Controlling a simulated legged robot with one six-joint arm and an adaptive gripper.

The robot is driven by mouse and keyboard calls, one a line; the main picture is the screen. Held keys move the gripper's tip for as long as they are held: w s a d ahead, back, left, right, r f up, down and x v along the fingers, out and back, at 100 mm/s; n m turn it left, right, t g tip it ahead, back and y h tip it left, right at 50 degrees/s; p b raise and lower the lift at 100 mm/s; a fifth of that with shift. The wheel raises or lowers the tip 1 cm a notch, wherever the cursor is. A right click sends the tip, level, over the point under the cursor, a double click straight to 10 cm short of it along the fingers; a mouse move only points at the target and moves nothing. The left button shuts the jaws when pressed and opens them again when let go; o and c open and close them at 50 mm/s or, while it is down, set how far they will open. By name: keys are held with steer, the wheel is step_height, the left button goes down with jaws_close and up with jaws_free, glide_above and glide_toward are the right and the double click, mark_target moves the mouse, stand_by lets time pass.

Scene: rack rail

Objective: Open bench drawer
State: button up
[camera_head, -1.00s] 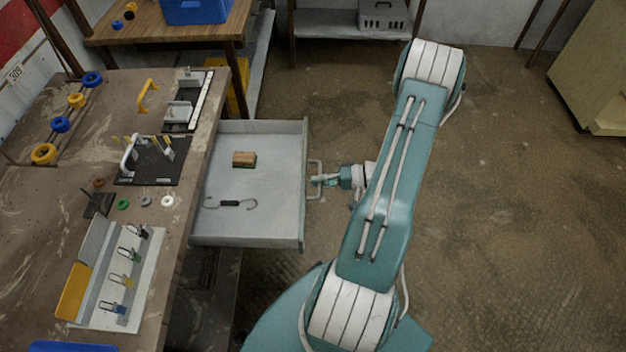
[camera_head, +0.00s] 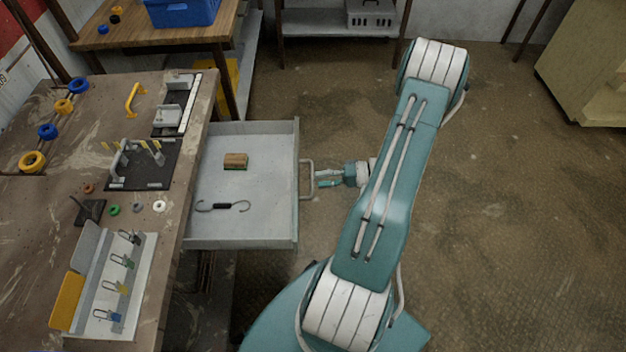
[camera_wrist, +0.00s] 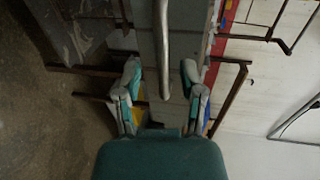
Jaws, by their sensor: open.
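The bench drawer (camera_head: 270,190) is grey and stands pulled out to the right from under the bench top (camera_head: 150,225). It holds a wooden block with a green underside (camera_head: 236,160) and a dark-handled double hook (camera_head: 224,206). The drawer handle (camera_head: 306,180) is a pale bar on the drawer's front. My gripper (camera_head: 324,179) is open just right of the handle. In the wrist view my gripper (camera_wrist: 160,80) has its fingers spread, with the handle bar (camera_wrist: 164,50) between and ahead of them. I cannot tell whether they touch.
The bench top carries a padlock board (camera_head: 115,290), a black plate with a handle (camera_head: 140,165) and colored rings (camera_head: 48,131). A second table with a blue bin (camera_head: 182,10) stands behind. A pale cabinet (camera_head: 590,70) is at the far right. The floor right of my arm is clear.

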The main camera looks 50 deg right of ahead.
steer(key=v, duration=0.8)
steer(key=shift+s+d, duration=0.25)
steer(key=shift+d, duration=0.05)
steer(key=w+a+r+n+g+h, duration=0.25)
steer(key=w+a+r+g, duration=0.2)
steer(key=a+r, duration=0.4)
steer(key=w+a+r+n+g+h, duration=0.2)
steer(key=w+a+r+n+g, duration=0.15)
steer(key=a+r+g, duration=0.4)
steer(key=s+a+r+n+t+h, duration=0.1)
steer(key=s+a+r+t+h, duration=0.2)
steer(key=a+r, duration=0.4)
steer(key=s+a+r+n+t+h, duration=0.2)
steer(key=a+r+t+h, duration=0.1)
steer(key=a+r, duration=0.4)
steer(key=shift+s+a+t, duration=0.3)
steer(key=shift+s+a, duration=0.1)
steer(key=shift+a, duration=0.1)
steer(key=shift+h, duration=0.25)
